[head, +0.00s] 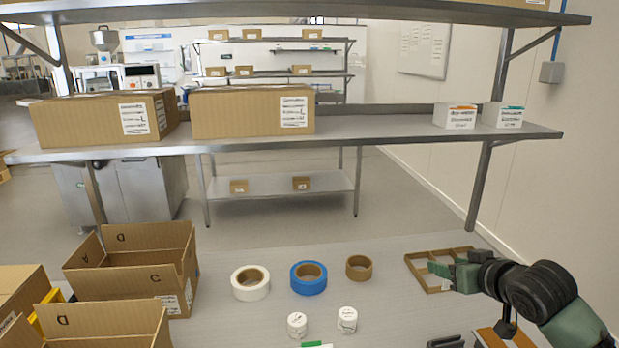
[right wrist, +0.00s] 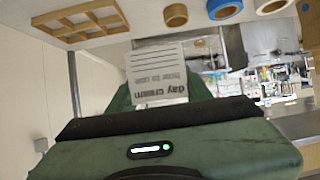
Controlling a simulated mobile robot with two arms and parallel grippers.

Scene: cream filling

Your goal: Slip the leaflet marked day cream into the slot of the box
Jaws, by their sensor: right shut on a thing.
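The leaflet (right wrist: 158,75) is a white card with lines of print. In the right wrist view its words "day cream" read upside down. My right gripper (head: 452,274) is shut on it, beside and partly in front of the wooden divided tray (head: 416,263) at the right of the table. The leaflet cannot be made out in the head view. Two small white jars (head: 297,325) (head: 347,320) stand at the front middle of the table. No slot can be made out on any box. My left gripper does not show.
Open cardboard boxes (head: 130,277) stand at the left. White, blue and brown tape rolls (head: 250,284) (head: 308,278) (head: 359,267) lie mid-table. A shelf (head: 370,128) above carries two large cartons and two small white boxes (head: 455,116) (head: 503,115). Bare table shows between the rolls and tray.

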